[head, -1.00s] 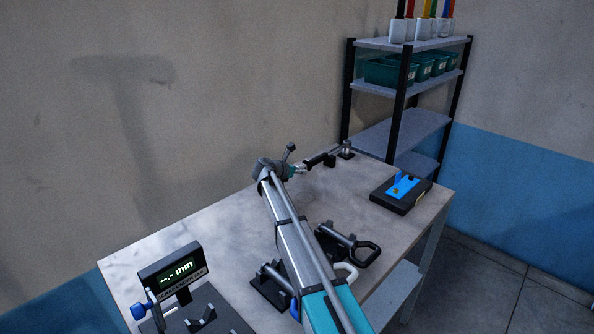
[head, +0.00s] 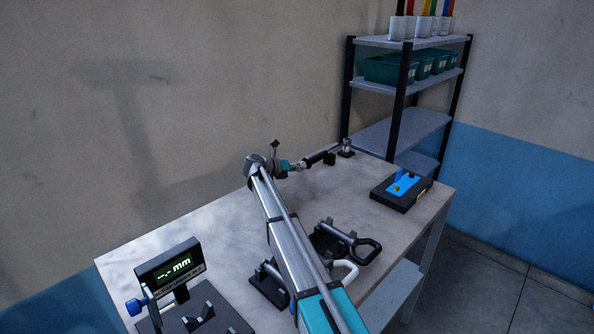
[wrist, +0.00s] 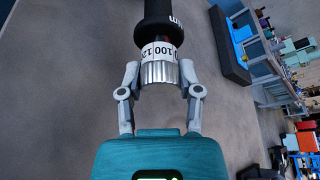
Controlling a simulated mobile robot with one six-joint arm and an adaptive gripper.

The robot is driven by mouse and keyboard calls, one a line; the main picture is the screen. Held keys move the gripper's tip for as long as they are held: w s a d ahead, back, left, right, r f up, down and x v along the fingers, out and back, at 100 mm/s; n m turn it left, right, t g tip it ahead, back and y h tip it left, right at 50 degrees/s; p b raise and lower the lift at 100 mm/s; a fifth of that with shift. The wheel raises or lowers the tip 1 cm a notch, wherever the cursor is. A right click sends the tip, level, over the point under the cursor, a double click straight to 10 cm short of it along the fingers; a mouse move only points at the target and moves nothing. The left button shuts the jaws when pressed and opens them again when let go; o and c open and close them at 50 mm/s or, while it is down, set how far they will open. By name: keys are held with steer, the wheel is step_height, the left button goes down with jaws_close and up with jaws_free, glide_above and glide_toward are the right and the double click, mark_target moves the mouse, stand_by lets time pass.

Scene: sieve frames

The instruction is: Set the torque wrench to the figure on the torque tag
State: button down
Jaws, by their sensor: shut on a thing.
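The torque wrench (head: 318,158) lies along the back of the bench, its far end by a small upright holder (head: 346,148). My gripper (head: 297,166) is at its near end. In the wrist view my gripper (wrist: 160,78) has a finger on each side of a silver knurled ring (wrist: 160,72) and is shut on it. A white scale band (wrist: 160,51) beyond the ring reads "100" with part of another number. The black handle (wrist: 158,14) runs on from it. No torque figure is readable; I cannot tell which thing is the torque tag.
A black tray (head: 408,205) with a blue piece (head: 403,184) stands at the bench's right end. Clamp-like gauges (head: 345,240) lie under my arm at the front. A display stand (head: 168,268) reading "-.- mm" is front left. A shelf rack (head: 399,100) stands behind.

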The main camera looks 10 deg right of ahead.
stand_by(0.4)
steer(key=shift+c, duration=1.3)
jaws_free()
